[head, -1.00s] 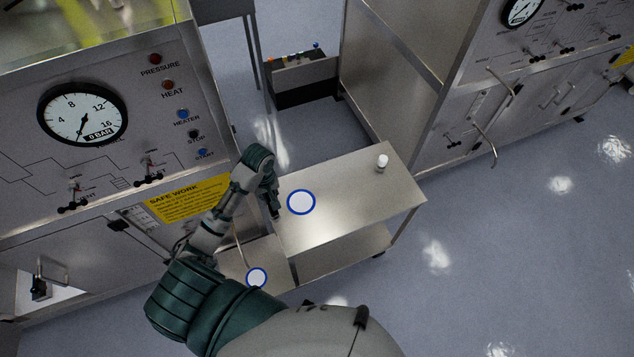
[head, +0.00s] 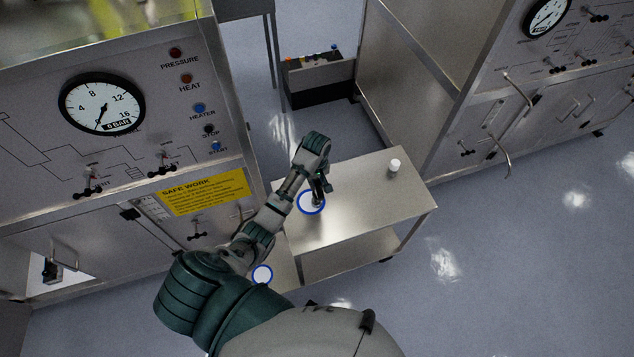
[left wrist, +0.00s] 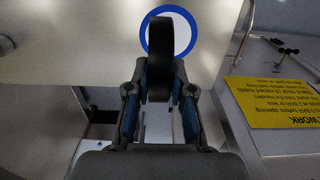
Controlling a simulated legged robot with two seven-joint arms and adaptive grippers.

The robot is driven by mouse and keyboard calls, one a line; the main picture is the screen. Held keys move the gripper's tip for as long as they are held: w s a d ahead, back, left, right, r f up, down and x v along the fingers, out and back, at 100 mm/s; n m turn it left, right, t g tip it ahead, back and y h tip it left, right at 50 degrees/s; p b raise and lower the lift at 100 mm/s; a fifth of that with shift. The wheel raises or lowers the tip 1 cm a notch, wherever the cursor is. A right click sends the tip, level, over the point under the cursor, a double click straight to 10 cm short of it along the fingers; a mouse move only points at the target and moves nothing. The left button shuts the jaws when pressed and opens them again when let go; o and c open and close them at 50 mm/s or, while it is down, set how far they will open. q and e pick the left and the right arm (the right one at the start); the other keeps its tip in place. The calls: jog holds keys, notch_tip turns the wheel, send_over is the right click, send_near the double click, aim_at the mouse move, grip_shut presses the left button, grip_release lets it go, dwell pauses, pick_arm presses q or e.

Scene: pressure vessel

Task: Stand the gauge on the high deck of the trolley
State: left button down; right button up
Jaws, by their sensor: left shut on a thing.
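My left gripper (head: 320,190) is over the high deck (head: 375,195) of the trolley, at the blue-edged white ring mark (head: 303,209). In the left wrist view my left gripper (left wrist: 160,90) is shut on the gauge (left wrist: 159,60), a dark round body seen edge-on and upright between the fingers. The gauge overlaps the blue ring (left wrist: 191,27) in that view. In the head view the gauge is mostly hidden by the gripper. I cannot tell whether it touches the deck. My right gripper is not in view.
A small white cylinder (head: 394,166) stands at the high deck's far right. The low deck (head: 286,262) carries a second blue-ringed mark (head: 262,274). A panel cabinet with a dial (head: 102,103) stands left of the trolley; another cabinet (head: 540,100) stands right.

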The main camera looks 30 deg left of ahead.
pick_arm(q)
jog(key=shift+w+f, duration=0.1)
jog(key=shift+f, duration=0.1)
jog(key=shift+d, duration=0.4)
jog(key=c, duration=1)
grip_release()
jog(key=shift+a, duration=0.15)
jog(key=shift+r, duration=0.2)
notch_tip(320, 180, up, 12)
jog(key=shift+a+f, duration=0.1)
jog(key=shift+f, duration=0.1)
